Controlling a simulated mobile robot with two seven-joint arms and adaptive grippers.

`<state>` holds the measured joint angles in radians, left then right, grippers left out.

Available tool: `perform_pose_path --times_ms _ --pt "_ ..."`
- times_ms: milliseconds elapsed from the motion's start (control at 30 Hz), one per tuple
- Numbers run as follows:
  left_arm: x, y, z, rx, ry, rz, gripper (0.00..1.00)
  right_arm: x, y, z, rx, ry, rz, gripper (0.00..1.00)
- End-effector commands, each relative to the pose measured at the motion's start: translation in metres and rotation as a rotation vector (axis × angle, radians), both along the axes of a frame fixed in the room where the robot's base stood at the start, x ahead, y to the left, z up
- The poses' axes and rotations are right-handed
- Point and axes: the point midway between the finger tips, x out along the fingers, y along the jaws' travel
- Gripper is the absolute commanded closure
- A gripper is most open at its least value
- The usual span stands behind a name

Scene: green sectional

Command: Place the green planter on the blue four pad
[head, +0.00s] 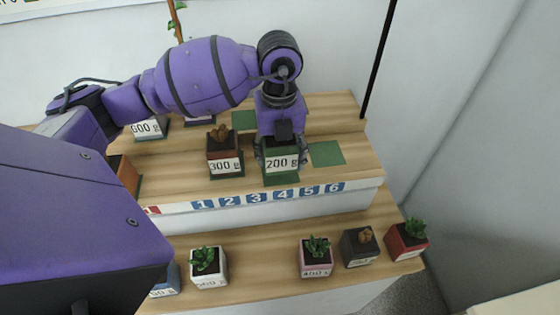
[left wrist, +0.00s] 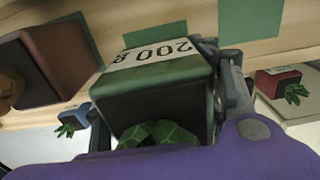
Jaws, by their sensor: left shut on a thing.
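The green planter (head: 282,158), labelled 200 g, is between the two fingers of my left gripper (head: 281,150), which is shut on it. It looks upright on the middle shelf level, behind the blue four pad (head: 281,196) on the shelf's front edge. A green square (head: 282,180) shows just in front of and under the planter; I cannot tell whether the planter touches it. In the left wrist view the planter (left wrist: 150,105) fills the middle, with its label and some green plant visible. My right gripper is not in view.
A brown 300 g planter (head: 223,163) stands to the left, and an empty green square (head: 326,154) lies to the right. A 600 g planter (head: 149,128) is farther left. Pink (head: 316,262), grey (head: 359,249) and red (head: 404,242) planters stand on the lower shelf.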

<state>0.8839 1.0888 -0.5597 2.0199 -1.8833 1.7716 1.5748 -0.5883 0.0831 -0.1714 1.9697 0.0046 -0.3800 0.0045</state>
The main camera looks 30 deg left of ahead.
Motion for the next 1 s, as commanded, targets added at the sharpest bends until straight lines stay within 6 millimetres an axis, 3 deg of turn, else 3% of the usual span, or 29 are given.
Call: perform_pose_path --times_ms 267,667,700,833,1000 --pt "0.005 0.002 -0.036 0.0 0.001 -0.001 0.74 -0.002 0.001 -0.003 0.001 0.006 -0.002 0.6" --pt "0.005 0.002 -0.041 0.001 0.001 -0.001 0.74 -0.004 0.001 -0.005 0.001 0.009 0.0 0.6" --pt "0.005 0.002 -0.041 0.001 0.001 -0.001 0.38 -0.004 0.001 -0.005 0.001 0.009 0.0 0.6" --pt "0.005 0.002 -0.041 0.0 0.0 0.0 0.23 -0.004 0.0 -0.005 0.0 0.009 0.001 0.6" --pt "0.005 0.002 -0.041 0.0 0.0 0.0 0.23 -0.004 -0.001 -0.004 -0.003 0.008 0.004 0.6"
